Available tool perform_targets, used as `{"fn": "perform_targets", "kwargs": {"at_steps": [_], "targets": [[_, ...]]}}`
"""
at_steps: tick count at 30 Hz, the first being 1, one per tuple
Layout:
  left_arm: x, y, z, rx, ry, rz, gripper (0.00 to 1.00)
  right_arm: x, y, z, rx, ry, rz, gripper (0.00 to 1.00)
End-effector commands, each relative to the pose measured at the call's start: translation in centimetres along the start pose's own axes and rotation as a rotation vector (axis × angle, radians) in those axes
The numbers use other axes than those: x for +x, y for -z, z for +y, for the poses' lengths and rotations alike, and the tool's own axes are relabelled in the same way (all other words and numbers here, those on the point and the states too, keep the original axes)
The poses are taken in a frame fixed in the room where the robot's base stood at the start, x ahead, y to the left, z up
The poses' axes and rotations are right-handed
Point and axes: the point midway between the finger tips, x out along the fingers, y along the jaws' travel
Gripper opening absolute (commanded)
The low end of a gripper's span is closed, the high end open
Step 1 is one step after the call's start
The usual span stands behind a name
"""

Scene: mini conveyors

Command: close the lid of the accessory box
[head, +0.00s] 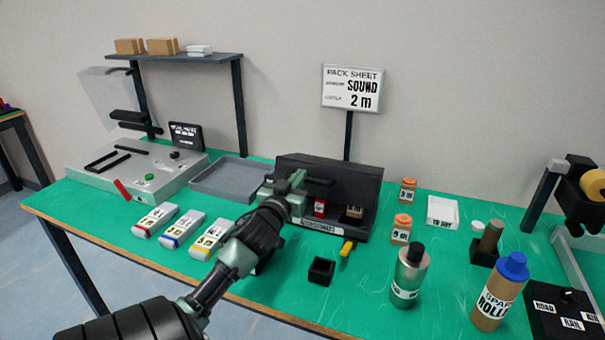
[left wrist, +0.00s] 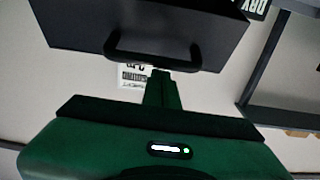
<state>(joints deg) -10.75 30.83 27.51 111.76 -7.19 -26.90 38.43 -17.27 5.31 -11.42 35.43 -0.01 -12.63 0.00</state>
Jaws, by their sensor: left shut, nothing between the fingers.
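The accessory box (head: 318,227) is black, with a pale label on its front, and stands at the back middle of the green table. Its dark lid (head: 345,170) stands raised at the back. A red item (head: 320,206) and a dark item with a label (head: 355,212) show in the box. My left gripper (head: 298,180) is shut and empty, in front of the lid's left part, and hides the box's left side. In the left wrist view the lid (left wrist: 150,25) and its bar handle (left wrist: 155,62) are just ahead of the shut fingertips (left wrist: 162,76); contact is unclear. My right gripper is out of view.
A grey tray (head: 228,180) lies left of the box, with several labelled white packs (head: 155,220) in front. A small black open cup (head: 321,270) and a yellow-ended item (head: 347,247) lie in front. Bottles (head: 410,270) stand at right. A sign (head: 352,88) rises behind.

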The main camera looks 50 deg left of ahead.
Motion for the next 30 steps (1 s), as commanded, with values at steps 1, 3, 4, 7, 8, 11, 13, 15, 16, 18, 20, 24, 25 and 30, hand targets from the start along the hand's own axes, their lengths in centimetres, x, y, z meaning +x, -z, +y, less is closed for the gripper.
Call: {"fn": "perform_targets", "kwargs": {"at_steps": [1,3,4,7,8,11,13,15,16,18,20,24,25,30], "targets": [[-0.5,-1.6,-0.1,-0.004,0.003,-0.009,0.00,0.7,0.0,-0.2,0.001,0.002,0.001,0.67],[-1.0,-2.5,-0.1,-0.005,0.003,-0.010,0.00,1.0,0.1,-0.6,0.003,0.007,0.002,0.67],[-1.2,-2.9,-0.1,-0.005,0.004,-0.010,0.00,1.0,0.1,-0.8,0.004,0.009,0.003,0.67],[-1.8,-4.0,-0.1,-0.005,0.003,-0.011,0.00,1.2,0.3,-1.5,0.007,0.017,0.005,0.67],[-1.9,-4.3,-0.1,-0.004,0.003,-0.011,0.00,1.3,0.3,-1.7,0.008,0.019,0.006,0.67],[-2.3,-5.1,-0.1,-0.004,0.002,-0.010,0.00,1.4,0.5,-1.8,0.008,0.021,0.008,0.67],[-2.5,-5.5,-0.1,-0.004,0.002,-0.010,0.00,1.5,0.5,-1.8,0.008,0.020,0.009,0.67],[-2.7,-5.8,0.0,-0.003,0.002,-0.008,0.00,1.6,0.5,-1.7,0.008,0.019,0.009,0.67],[-2.7,-5.9,0.0,-0.003,0.001,-0.008,0.00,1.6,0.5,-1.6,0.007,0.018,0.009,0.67],[-2.8,-6.0,0.0,-0.002,0.001,-0.008,0.00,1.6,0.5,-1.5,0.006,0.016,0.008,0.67],[-2.8,-6.1,0.0,-0.002,0.001,-0.008,0.00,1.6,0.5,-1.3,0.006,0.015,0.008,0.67],[-2.8,-6.1,0.0,-0.002,0.001,-0.007,0.00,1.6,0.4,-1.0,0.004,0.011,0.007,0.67],[-2.8,-6.1,0.0,-0.002,0.001,-0.007,0.00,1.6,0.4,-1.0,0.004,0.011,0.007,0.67],[-2.8,-6.1,0.0,-0.002,0.001,-0.007,0.00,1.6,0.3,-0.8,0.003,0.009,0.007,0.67]]}}
